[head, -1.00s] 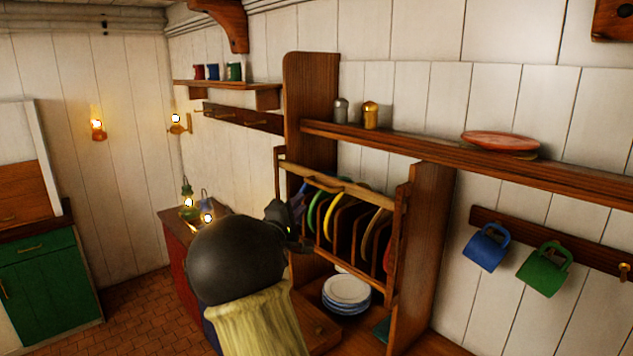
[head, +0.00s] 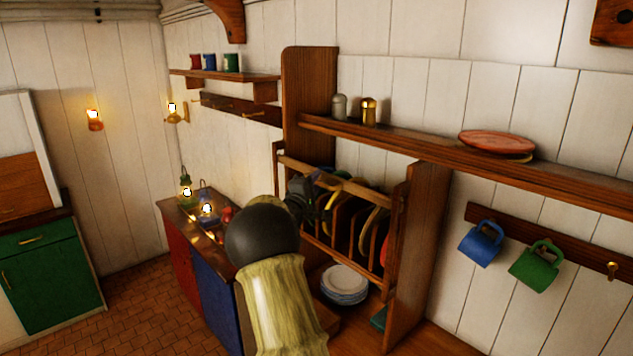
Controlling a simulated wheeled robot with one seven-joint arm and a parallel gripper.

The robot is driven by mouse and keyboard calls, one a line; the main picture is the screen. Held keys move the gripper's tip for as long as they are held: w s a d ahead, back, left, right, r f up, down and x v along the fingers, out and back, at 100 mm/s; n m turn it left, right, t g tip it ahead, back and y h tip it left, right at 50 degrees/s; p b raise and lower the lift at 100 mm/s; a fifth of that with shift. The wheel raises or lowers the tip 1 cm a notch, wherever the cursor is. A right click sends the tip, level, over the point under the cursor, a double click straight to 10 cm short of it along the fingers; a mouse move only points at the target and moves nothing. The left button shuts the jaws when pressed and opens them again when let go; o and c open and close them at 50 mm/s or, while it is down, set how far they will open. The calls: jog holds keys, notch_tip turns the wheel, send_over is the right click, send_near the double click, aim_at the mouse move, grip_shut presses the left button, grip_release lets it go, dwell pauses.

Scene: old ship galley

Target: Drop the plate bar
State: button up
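The plate rack (head: 425,240) is a wooden frame fixed to the white plank wall. A light wooden bar (head: 374,197), which looks like the plate bar, runs across the upper front of the rack. Several plates (head: 368,230) stand on edge behind it, between dark dividers. My gripper (head: 318,196) is small and dark at the left part of the bar, in front of the leftmost plates. My arm hides the rack's lower left. I cannot tell whether the fingers touch the bar or are open or shut.
A stack of white plates (head: 345,283) sits below the rack. A shelf (head: 440,160) above holds two shakers and a red plate (head: 497,143). Blue (head: 481,243) and green (head: 537,265) mugs hang at right. Lit lamps (head: 207,209) stand on the counter at left.

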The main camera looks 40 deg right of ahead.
jog(key=shift+a, duration=0.1)
grip_shut()
notch_tip(320, 180, down, 23)
jog(key=b, duration=1.1)
jog(key=shift+a+f, duration=0.1)
jog(key=shift+f, duration=0.1)
jog(key=shift+o, duration=0.2)
grip_release()
jog(key=shift+a, duration=0.1)
jog(key=shift+r, duration=0.15)
